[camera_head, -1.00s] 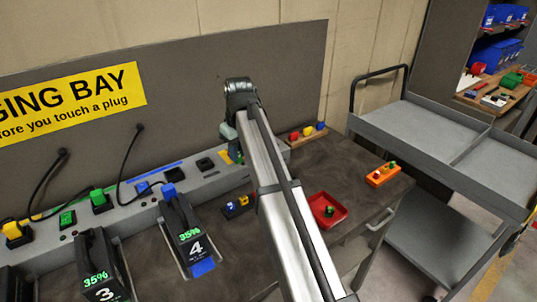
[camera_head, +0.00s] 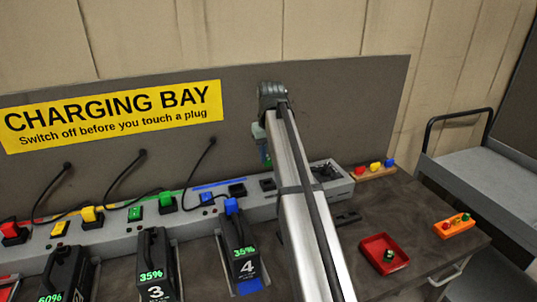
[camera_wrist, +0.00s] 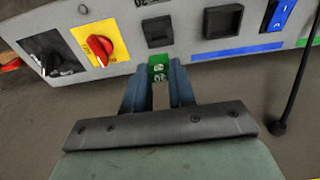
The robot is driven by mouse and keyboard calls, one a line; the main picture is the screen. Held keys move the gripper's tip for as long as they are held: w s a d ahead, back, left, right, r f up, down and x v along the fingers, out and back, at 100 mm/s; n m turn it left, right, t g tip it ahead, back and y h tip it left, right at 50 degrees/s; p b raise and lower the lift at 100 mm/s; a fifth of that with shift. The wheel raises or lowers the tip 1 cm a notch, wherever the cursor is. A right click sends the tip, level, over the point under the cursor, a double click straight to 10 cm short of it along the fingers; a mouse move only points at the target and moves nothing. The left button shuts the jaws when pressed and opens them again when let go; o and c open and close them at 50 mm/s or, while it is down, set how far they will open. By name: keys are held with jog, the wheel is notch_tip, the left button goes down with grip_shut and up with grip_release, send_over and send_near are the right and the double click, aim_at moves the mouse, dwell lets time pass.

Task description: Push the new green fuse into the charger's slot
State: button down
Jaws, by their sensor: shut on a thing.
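In the wrist view, my gripper (camera_wrist: 158,80) is shut on the green fuse (camera_wrist: 158,66), which sticks out past the fingertips with pale markings on its face. Just beyond it, a small black square slot (camera_wrist: 158,31) sits on the grey charger (camera_wrist: 185,40). The fuse is in line with the slot, but its far end is hidden from me, so I cannot tell whether it touches. In the head view my arm covers the part of the charger where the gripper works.
A red rotary switch (camera_wrist: 98,46) on a yellow plate and a black socket (camera_wrist: 222,20) flank the slot. A cable hangs at the right. In the head view, a red tray (camera_head: 367,249) holds a green piece, and an orange holder (camera_head: 455,228) stands farther right.

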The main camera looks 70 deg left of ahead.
jog(key=shift+f, duration=0.1)
jog(key=shift+f, duration=2.8)
jog(key=shift+f, duration=1.25)
jog(key=c, duration=0.9)
grip_release()
jog(key=shift+o, duration=0.2)
notch_tip(320, 180, up, 14)
jog(key=d, duration=0.1)
jog(key=shift+d+f, duration=0.15)
jog(key=shift+d, duration=0.2)
